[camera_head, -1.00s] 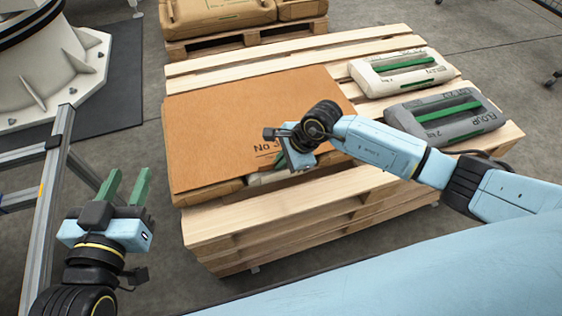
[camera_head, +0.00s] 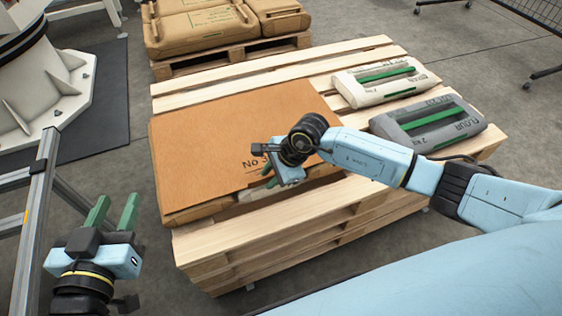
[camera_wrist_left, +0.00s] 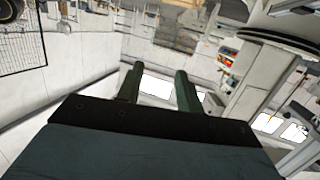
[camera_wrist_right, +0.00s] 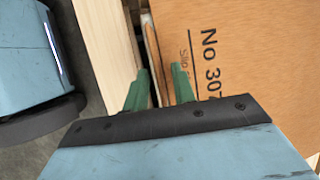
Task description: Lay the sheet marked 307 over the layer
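The brown cardboard sheet (camera_head: 225,135), printed "No" in the head view and "No 307" in the right wrist view (camera_wrist_right: 255,70), lies roughly flat over bags on the wooden pallet (camera_head: 240,240). A brown bag (camera_head: 195,214) shows under its front edge. My right gripper (camera_head: 268,175) is at the sheet's front edge, near the print. Its fingers are apart, one over the sheet and one beyond its edge; contact is unclear. My left gripper (camera_head: 112,213) is open and empty, left of the pallet; its fingers also show in the left wrist view (camera_wrist_left: 158,85).
A white bag (camera_head: 387,93) and a grey flour bag (camera_head: 430,140), each with a green stripe, lie uncovered on the pallet's right. Another pallet (camera_head: 230,52) with brown bags stands behind. A metal frame (camera_head: 35,215) and white machine base (camera_head: 45,85) are at left.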

